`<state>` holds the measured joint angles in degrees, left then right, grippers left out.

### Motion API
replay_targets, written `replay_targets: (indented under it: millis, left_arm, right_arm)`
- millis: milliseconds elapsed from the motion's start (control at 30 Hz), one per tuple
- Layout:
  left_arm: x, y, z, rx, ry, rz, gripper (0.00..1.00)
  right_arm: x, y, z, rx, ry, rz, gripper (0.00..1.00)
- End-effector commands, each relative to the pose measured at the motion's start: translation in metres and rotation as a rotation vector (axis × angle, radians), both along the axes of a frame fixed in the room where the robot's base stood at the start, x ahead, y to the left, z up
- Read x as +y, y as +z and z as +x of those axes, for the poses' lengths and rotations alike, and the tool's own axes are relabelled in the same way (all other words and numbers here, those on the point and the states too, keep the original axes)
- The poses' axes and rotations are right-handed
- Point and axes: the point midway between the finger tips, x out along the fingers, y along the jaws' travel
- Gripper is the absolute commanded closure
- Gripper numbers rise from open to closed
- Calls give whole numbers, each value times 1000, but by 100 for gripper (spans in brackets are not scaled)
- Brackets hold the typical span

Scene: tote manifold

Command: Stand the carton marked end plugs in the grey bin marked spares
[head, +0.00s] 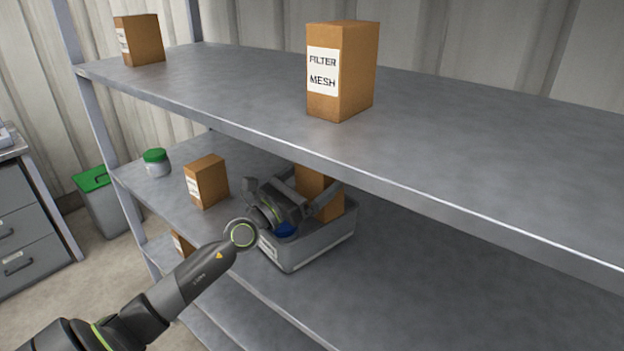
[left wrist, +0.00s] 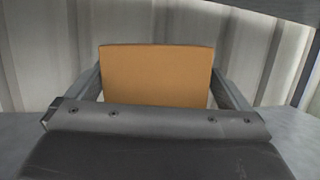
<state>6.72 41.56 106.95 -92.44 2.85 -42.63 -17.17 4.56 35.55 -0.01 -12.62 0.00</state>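A brown carton (head: 309,183) is upright at the grey bin (head: 312,255) on the middle shelf, its lower part at or inside the bin's far side. Its marking is not visible. My left gripper (head: 316,178) reaches over the bin with one finger on each side of the carton. In the left wrist view, the carton (left wrist: 157,75) fills the space between the fingers, which appear to touch its sides. The bin has a white label at its front left, too small to read. I cannot tell whether the carton touches the bin floor. My right gripper is not in view.
A blue item (head: 285,230) sits in the bin. Another carton (head: 207,181) and a green-lidded jar (head: 156,162) stand left of the bin. The upper shelf (head: 230,85) overhangs it, bearing a FILTER MESH carton (head: 343,72) and another carton (head: 139,40). The shelf is clear to the right.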

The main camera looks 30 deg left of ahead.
Motion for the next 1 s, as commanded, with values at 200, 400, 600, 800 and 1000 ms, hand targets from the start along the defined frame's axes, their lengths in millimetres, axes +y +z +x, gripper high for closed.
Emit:
replay_targets:
  millis: [200,400,600,800,1000]
  left_arm:
    - [0,5,-1,0,0,1,0]
    - [8,-11,-30,2,0,7,0]
    - [17,-21,-60,2,0,7,0]
    - [23,-28,-82,2,0,7,0]
    - [28,-31,-100,4,2,6,0]
  right_arm:
    - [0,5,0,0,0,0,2]
    - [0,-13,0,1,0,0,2]
    - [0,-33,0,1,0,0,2]
    - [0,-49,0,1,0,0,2]
    - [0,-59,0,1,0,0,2]
